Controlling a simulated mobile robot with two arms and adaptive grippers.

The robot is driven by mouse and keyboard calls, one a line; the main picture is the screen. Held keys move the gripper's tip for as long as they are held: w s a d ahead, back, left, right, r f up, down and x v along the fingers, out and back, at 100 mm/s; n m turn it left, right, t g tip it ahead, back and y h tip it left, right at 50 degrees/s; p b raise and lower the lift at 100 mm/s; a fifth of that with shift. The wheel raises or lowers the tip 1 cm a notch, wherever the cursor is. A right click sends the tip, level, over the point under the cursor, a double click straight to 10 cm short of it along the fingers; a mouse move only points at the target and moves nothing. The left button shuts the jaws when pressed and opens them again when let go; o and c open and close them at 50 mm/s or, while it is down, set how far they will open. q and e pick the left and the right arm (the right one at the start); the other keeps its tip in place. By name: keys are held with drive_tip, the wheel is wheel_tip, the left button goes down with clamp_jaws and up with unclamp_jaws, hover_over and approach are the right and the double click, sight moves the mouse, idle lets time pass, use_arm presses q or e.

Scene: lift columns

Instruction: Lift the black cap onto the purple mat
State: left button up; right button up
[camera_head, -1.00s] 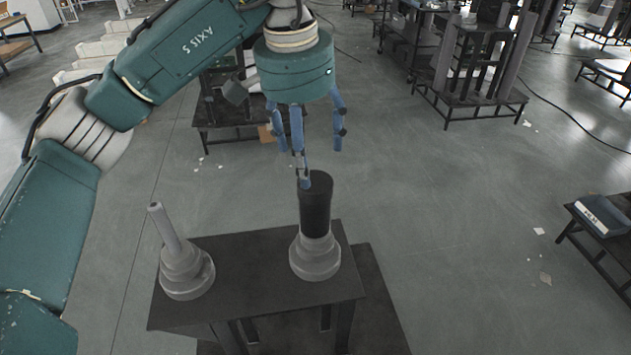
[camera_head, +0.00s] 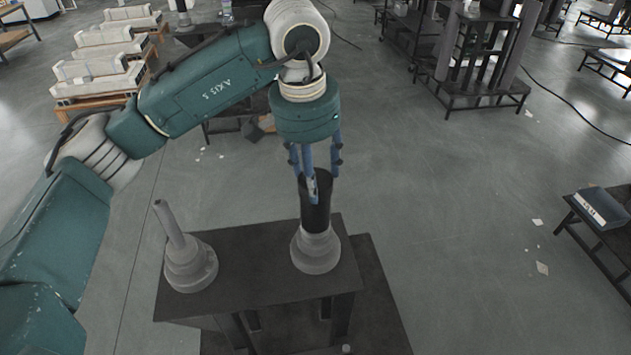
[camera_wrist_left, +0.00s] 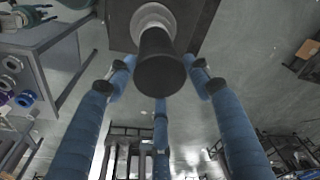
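The black cap (camera_head: 316,215) is a tall dark cylinder standing upright on a stepped grey base (camera_head: 316,252) on the dark table (camera_head: 240,258). My left gripper (camera_head: 314,185) is directly above it, pointing down, its blue fingers around the cap's upper end. In the left wrist view the cap's round top (camera_wrist_left: 160,75) shows between the three spread fingers (camera_wrist_left: 160,100), with gaps visible. The gripper is open; I see no grip on the cap. I cannot make out a purple mat in the head view. My right gripper is out of view.
A second grey stepped base with a bare thin post (camera_head: 171,225) stands at the table's left. A low table with a blue-grey box (camera_head: 600,208) is at the right edge. The wrist view shows a bench with several rings (camera_wrist_left: 12,82) at left. Floor around is mostly clear.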

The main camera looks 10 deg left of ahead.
use_arm(q)
drive_tip(key=shift+c, duration=1.3)
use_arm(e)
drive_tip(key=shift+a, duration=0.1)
use_arm(q)
drive_tip(key=shift+r, duration=0.1)
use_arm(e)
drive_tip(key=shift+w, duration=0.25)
use_arm(q)
drive_tip(key=shift+w+r, duration=0.1)
drive_tip(key=shift+r, duration=0.35)
wheel_tip(320, 180, up, 7)
drive_tip(key=shift+f+b, duration=0.1)
drive_tip(key=shift+b, duration=0.8)
wheel_tip(320, 180, up, 12)
drive_tip(key=p, duration=0.1)
drive_tip(key=shift+r, duration=0.2)
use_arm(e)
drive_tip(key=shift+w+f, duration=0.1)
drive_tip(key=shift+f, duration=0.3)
use_arm(q)
drive_tip(key=shift+r+p, duration=0.5)
drive_tip(key=shift+p, duration=0.35)
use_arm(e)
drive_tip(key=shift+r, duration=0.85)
